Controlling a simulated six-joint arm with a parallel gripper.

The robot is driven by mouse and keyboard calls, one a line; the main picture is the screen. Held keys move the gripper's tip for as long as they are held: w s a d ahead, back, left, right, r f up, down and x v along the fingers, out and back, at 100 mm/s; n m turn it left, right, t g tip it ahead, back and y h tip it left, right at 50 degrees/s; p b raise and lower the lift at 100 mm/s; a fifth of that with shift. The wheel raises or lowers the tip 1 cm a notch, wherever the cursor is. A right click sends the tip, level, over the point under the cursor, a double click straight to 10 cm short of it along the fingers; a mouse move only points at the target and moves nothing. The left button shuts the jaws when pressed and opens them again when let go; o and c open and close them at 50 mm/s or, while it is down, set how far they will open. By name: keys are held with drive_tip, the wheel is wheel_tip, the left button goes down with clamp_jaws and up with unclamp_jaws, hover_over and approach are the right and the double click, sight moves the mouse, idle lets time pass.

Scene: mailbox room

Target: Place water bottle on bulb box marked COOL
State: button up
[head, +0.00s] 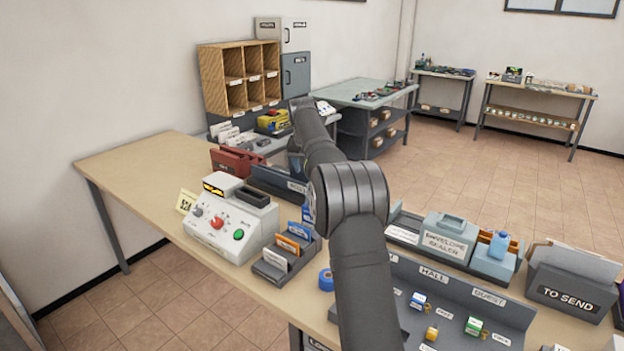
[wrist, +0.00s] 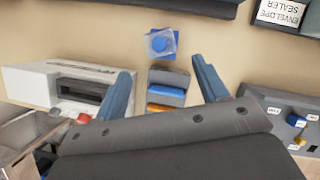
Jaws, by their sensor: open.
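I cannot read the word COOL anywhere, so I cannot tell which thing is the bulb box. In the wrist view, a small blue square item with a round blue part on top (wrist: 162,42) lies ahead of my fingers; I cannot tell what it is. My gripper (wrist: 164,86) is open and empty above a card rack (wrist: 168,88). My gripper is hidden behind my arm in the head view.
A white machine with coloured buttons (head: 232,217) stands left of the rack. The table's left end is clear.

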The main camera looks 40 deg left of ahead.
drive_tip(key=shift+v, duration=1.65)
drive_tip(key=shift+f, duration=0.1)
drive_tip(key=x, duration=1.2)
drive_tip(key=shift+f, duration=0.35)
wheel_tip(320, 180, up, 3)
drive_tip(key=shift+r, duration=0.75)
